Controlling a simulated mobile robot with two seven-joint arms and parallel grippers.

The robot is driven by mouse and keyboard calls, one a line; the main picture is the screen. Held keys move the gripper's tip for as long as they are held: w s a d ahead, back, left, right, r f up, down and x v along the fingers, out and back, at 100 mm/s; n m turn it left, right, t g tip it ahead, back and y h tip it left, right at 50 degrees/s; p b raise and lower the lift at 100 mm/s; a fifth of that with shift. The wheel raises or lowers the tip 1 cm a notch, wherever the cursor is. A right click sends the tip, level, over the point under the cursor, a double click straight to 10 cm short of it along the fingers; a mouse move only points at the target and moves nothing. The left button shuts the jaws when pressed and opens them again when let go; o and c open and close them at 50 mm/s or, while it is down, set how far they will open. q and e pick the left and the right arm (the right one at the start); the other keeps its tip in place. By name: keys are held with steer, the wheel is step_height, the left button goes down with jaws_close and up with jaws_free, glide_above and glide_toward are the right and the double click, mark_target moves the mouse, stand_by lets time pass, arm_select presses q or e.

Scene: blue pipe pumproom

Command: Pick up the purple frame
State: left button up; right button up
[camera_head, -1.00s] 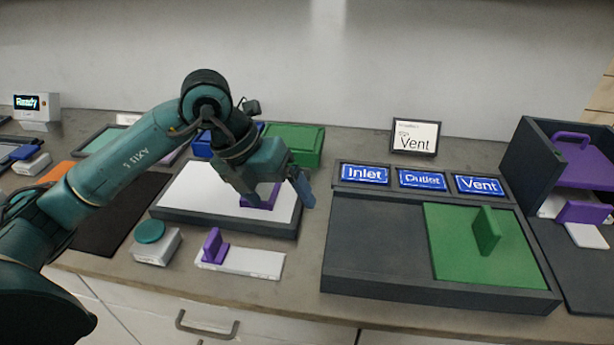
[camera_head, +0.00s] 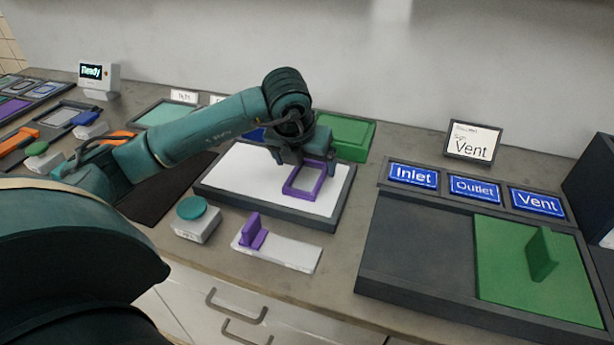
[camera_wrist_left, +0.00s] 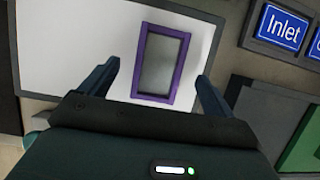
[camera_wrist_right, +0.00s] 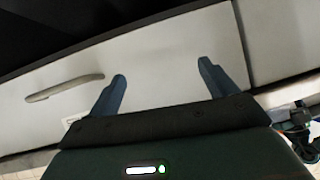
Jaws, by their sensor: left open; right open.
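The purple frame (camera_head: 322,187) is a thin rectangular ring lying on the white panel of a dark-rimmed tray (camera_head: 270,216). My left gripper (camera_head: 305,166) is open over the frame's far part in the head view. In the left wrist view, the frame (camera_wrist_left: 140,62) shows between the two open fingers (camera_wrist_left: 158,72), with a gap on each side and nothing gripped. My right gripper (camera_wrist_right: 162,72) is open and empty in the right wrist view, facing a pale drawer front. It does not show in the head view.
A white slab with a purple handle (camera_head: 252,232) and a teal-button box (camera_head: 196,222) stand before the tray. At right is a dark tray with a green plate (camera_head: 540,282) and blue Inlet, Outlet and Vent labels (camera_head: 475,188).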

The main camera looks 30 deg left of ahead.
mark_target(308, 174)
arm_select(q)
steer(key=shift+x, duration=1.8)
steer(key=shift+f, duration=0.15)
steer(key=shift+c, duration=0.2)
steer(key=c, duration=1.1)
